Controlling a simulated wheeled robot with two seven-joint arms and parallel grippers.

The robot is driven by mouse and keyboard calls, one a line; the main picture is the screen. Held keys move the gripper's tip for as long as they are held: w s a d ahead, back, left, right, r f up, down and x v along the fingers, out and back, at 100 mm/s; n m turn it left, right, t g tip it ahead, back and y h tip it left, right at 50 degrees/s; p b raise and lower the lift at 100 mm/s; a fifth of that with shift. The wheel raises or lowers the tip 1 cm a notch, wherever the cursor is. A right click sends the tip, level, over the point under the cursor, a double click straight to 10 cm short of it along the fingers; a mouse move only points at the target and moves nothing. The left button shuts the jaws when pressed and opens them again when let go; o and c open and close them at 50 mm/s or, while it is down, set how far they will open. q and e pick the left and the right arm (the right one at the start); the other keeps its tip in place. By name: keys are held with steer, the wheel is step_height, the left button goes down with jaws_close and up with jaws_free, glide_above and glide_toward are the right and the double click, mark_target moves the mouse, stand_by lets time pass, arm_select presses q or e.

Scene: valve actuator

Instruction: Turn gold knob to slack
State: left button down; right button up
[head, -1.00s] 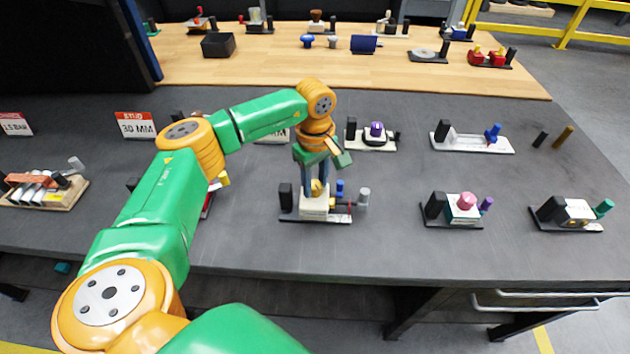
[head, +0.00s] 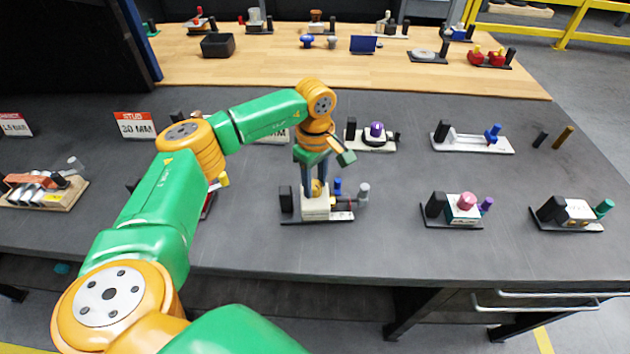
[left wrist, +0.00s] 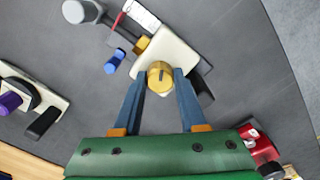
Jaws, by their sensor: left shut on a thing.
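The gold knob (left wrist: 159,77) sits on top of a white block (left wrist: 172,50) and shows between two blue fingers in the left wrist view. In the head view the gold knob (head: 317,187) stands on the white block (head: 315,207) of a fixture on the dark table. My left gripper (head: 316,190) points down over it, and in the left wrist view my left gripper (left wrist: 160,80) is shut on the knob's sides. Any marking for slack is not readable. My right gripper is not in view.
On the same fixture are a blue peg (head: 337,187), a grey knob (head: 363,192) and a black block (head: 286,198). A fixture with a pink knob (head: 467,201) stands to the right, one with a purple knob (head: 376,130) behind. Bare table lies between them.

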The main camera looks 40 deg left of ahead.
mark_target(315, 185)
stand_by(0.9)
arm_select(q)
steer(key=shift+c, duration=2.3)
jaws_free()
steer(key=shift+s, duration=0.1)
steer(key=shift+r, duration=0.1)
step_height(315, 185, up, 7)
steer(key=shift+b, duration=0.9)
